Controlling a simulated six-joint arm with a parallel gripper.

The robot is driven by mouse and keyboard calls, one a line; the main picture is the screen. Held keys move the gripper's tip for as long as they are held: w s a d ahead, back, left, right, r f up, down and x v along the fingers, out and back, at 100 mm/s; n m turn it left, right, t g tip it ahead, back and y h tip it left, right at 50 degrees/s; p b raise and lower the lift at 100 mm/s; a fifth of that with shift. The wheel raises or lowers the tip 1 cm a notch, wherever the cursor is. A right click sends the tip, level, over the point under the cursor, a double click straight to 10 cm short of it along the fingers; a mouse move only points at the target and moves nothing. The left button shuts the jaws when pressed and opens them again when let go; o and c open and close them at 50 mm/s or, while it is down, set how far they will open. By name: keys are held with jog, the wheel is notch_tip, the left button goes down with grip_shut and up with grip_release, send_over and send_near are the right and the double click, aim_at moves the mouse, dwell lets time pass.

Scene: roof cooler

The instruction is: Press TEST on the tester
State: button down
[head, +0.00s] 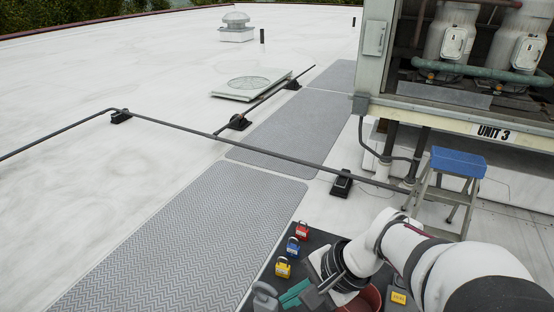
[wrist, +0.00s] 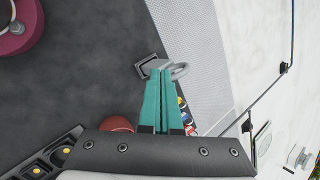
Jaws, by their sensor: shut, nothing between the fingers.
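My gripper (head: 294,291) is low over the dark mat at the bottom of the head view. Its teal fingers are together and empty; they also show in the wrist view (wrist: 160,78). A dark item with yellow parts and round buttons, perhaps the tester (wrist: 40,168), is cut off at the lower left of the wrist view. A yellow patch (head: 398,297) right of my wrist in the head view may be the same item. No TEST lettering is readable. The fingers are well apart from this item.
A grey padlock-like piece (head: 265,291) lies near my fingertips. Red (head: 302,229), blue (head: 293,245) and yellow (head: 282,267) padlocks stand along the mat's left side. A dark red round object (head: 370,300) is beside my wrist. A blue-topped step stool (head: 458,162) stands behind.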

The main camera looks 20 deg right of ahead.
jog(key=w+d+f+m+t, duration=0.1)
jog(key=w+d+m+t, duration=0.2)
jog(key=d, duration=0.5)
jog(key=m+t+h, duration=0.2)
jog(key=m+h, duration=0.4)
jog(key=m, duration=0.4)
send_over(402, 301)
notch_tip(402, 301, down, 6)
jog(key=shift+d+r, duration=0.1)
jog(key=shift+f, duration=4.4)
jog(key=shift+f, duration=0.1)
jog(key=shift+f, duration=0.3)
